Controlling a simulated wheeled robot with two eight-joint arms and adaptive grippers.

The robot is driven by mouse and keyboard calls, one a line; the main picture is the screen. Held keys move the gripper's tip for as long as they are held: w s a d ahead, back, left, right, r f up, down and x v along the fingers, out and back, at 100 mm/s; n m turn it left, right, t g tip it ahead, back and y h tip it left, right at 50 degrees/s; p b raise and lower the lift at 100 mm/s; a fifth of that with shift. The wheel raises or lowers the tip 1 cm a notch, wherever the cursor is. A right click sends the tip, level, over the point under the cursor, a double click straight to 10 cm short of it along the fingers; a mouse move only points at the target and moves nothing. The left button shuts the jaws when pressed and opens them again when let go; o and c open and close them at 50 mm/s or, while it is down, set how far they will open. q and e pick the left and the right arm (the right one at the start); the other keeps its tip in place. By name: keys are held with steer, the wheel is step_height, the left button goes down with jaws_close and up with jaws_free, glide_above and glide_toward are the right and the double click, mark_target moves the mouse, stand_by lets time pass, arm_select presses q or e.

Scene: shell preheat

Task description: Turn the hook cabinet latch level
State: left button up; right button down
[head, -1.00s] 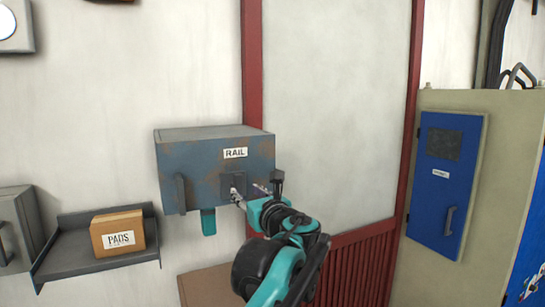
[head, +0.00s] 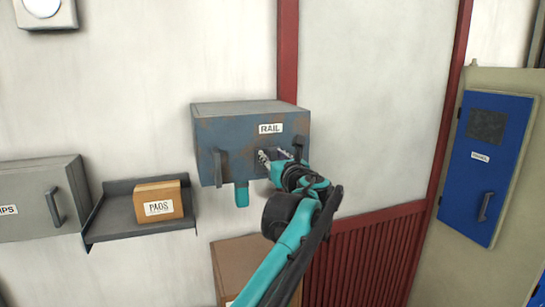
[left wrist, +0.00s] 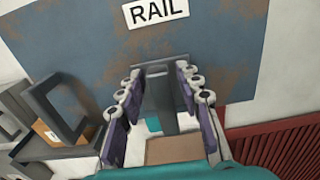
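A blue-grey, rust-marked cabinet labelled RAIL (head: 232,133) hangs on the wall in the middle of the head view. No label reading HOOK is legible in view. My left gripper (head: 275,156) is at the lower right of its front. In the left wrist view my left gripper (left wrist: 161,100) is open, its two purple-padded fingers standing on either side of a dark grey upright bar (left wrist: 160,92) on the cabinet front, which looks like a latch. I cannot tell whether the fingers touch it. My right gripper is not in view.
A dark handle (head: 219,167) is on the cabinet's left. A teal piece (head: 241,195) hangs beneath. A shelf (head: 105,226) holds a PADS box (head: 159,200); a grey cabinet (head: 25,185) is left of it. A blue-doored cabinet (head: 487,150) stands at right.

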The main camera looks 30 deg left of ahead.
arm_select(q)
jaws_close()
steer(key=shift+n, duration=0.3)
steer(key=n, duration=0.3)
steer(key=shift+s+a+f, duration=0.1)
steer(key=shift+s+a, duration=0.2)
steer(key=shift+s+a+f+n+b, duration=0.25)
steer(key=shift+f+n, duration=0.2)
steer(key=shift+n, duration=1.9)
steer(key=shift+s+a+f+n+b, duration=0.1)
steer(key=shift+s+f+n+b, duration=0.25)
steer(key=shift+n, duration=2.05)
steer(key=shift+s+a+f+n+b, duration=0.15)
steer(key=shift+f+n, duration=0.35)
steer(key=shift+n, duration=1.85)
